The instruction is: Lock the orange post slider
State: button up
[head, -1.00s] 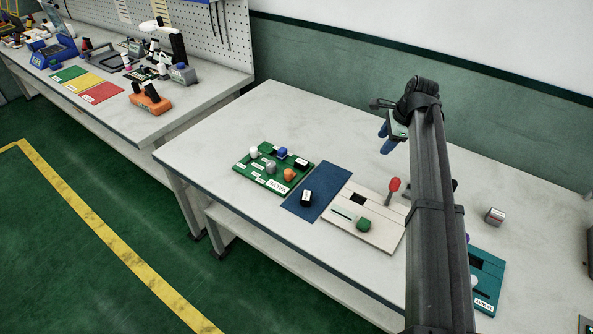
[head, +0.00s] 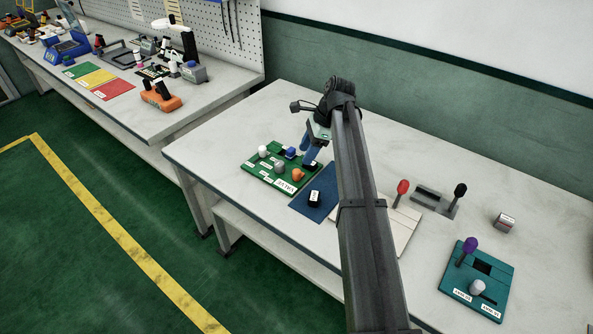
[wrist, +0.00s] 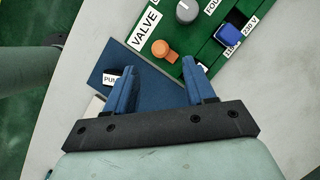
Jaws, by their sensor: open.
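An orange post (head: 297,174) with a rounded top stands on the green board (head: 248,168), near the board's right corner by the VALVE label. It also shows in the wrist view (wrist: 163,49), just past and between my fingertips. I cannot tell whether it is locked. My gripper (head: 307,157) is open and empty, with blue fingers pointing down over the board's right end. In the wrist view my gripper (wrist: 152,62) has its fingers wide apart over the blue mat, and nothing is between them.
The board also carries a grey knob (wrist: 187,11), a blue switch (wrist: 234,38) and a white knob (head: 262,150). A black block (head: 314,198) lies on the blue mat (head: 325,211). A teal board (head: 449,285) with a purple-topped lever stands far right.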

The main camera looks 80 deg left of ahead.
aim_at(297, 170)
jog(key=x, duration=0.8)
jog(key=shift+s+f, duration=0.1)
jog(key=shift+f, duration=0.2)
grip_shut()
dwell(0.5)
